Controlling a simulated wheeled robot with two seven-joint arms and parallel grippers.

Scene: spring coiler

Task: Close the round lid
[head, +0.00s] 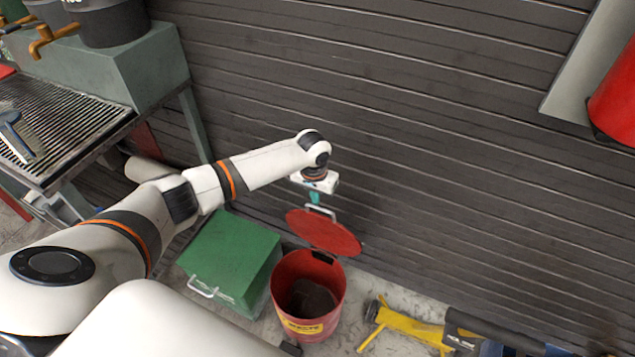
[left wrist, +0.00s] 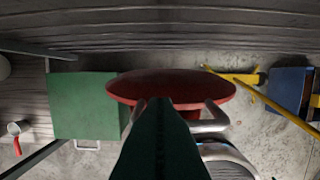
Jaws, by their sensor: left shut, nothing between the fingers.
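The round red lid (head: 323,233) stands raised and tilted at the back of a red bin (head: 308,290), whose top is open with dark contents inside. My left gripper (head: 314,198) is just above the lid's upper edge, near a metal handle (head: 320,212). In the left wrist view the lid (left wrist: 170,84) lies beyond the green fingers (left wrist: 160,105), which are shut together and empty. Whether the fingers touch the lid cannot be told. My right gripper is not in view.
A green box (head: 230,258) with a handle stands left of the bin. A yellow tool (head: 405,325) lies on the floor to its right. A dark slatted wall (head: 440,150) rises close behind. A grated metal bench (head: 75,115) is at the left.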

